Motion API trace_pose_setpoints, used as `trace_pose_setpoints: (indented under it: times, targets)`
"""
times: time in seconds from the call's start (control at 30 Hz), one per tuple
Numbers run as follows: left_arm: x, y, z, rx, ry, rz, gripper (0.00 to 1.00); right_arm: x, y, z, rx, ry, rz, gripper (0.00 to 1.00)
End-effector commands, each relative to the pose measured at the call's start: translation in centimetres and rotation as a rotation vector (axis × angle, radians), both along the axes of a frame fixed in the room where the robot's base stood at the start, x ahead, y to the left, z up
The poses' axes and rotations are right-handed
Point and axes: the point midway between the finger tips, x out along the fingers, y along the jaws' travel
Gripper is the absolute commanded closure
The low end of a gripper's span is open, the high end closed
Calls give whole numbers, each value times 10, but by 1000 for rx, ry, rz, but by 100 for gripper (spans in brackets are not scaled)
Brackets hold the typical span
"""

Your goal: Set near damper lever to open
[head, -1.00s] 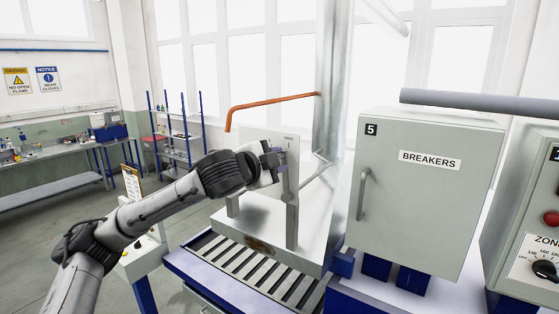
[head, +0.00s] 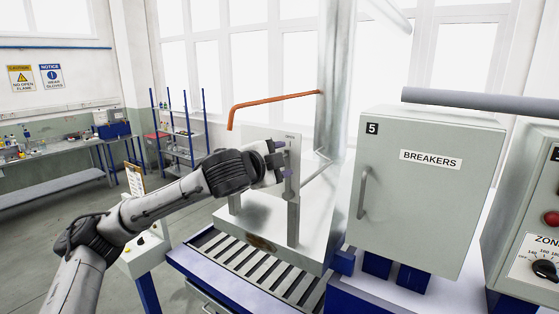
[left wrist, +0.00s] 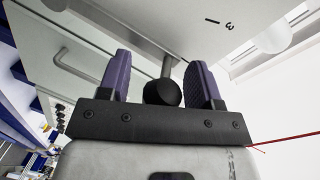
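A pale panel (head: 262,133) stands on the slotted bench beside the metal duct, with a small label that seems to read OPEN near its top right. My left gripper (head: 284,160) is in front of the panel's right part, its two purple-grey fingers apart. In the left wrist view, the fingers of this gripper (left wrist: 160,82) stand on either side of a round black knob (left wrist: 162,93) on a grey rod, which looks like the damper lever. In the head view the gripper hides the lever. My right gripper is not in view.
The grey BREAKERS cabinet (head: 430,190) with a vertical handle stands to the right. An orange pipe (head: 275,99) runs above the panel to the duct (head: 331,80). A zone control box (head: 535,220) is at the far right. Open floor lies to the left.

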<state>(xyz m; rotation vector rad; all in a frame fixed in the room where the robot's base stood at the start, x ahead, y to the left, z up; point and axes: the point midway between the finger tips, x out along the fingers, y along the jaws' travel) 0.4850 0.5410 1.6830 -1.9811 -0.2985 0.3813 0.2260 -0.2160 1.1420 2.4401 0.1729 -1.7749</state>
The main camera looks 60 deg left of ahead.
Motion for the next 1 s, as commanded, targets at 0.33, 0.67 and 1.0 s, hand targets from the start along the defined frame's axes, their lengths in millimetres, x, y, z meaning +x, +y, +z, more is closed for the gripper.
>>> trace_pose_setpoints:
  times: [0.33, 0.67, 1.0]
  targets:
    - [-4, -1, -1, -1, -1, 1, 42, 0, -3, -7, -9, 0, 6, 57]
    - [-43, -17, 0, 3, -6, 2, 42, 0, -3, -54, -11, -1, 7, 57]
    - [-100, -40, 12, 2, -4, 1, 42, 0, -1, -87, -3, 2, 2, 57]
